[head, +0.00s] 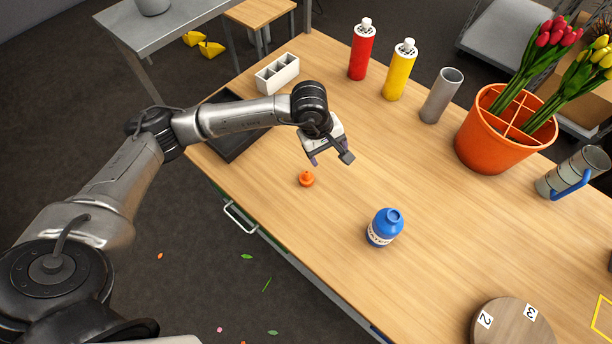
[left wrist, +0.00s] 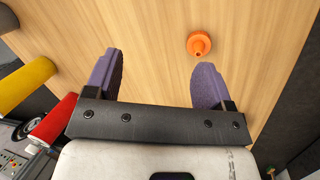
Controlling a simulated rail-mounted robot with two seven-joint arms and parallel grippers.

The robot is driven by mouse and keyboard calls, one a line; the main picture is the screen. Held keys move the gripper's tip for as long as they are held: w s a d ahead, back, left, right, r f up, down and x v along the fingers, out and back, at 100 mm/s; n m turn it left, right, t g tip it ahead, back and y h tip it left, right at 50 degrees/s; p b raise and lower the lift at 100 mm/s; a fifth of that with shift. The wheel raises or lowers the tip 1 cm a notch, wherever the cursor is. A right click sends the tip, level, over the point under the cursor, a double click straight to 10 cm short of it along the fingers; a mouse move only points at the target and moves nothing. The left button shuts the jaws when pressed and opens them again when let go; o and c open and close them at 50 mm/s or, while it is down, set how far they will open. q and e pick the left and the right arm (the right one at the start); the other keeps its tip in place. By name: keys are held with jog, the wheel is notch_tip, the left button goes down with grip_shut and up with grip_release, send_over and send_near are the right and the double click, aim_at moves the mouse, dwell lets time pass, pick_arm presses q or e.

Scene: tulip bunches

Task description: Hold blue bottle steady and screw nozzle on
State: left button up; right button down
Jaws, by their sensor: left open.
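The blue bottle (head: 384,227) stands upright on the wooden table, with a white label on its side and no nozzle on its neck. The orange nozzle (head: 306,179) rests on the table to the left of the bottle and apart from it. The nozzle also shows in the left wrist view (left wrist: 199,44), just beyond the right-hand finger. My left gripper (head: 332,160) is above the table, up and right of the nozzle in the head view. Its purple-padded fingers (left wrist: 156,82) are apart with nothing between them. My right gripper is not in view.
Red (head: 361,50) and yellow (head: 400,70) bottles, a grey cylinder (head: 441,96) and an orange tulip pot (head: 490,142) stand along the far side. A white divided holder (head: 277,73) is at the far left. A round wooden disc (head: 512,325) lies lower right. The table around the bottle is clear.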

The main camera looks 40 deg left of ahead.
aim_at(308, 174)
pick_arm(q)
jog(key=s+a+m, duration=0.1)
jog(key=s+a+m+g+y, duration=0.2)
jog(key=shift+a+f+m, duration=0.2)
jog(key=shift+f+m, duration=0.1)
notch_tip(308, 174, down, 8)
jog(key=shift+r+b, duration=0.2)
jog(key=shift+b, duration=0.3)
jog(key=shift+f, duration=0.55)
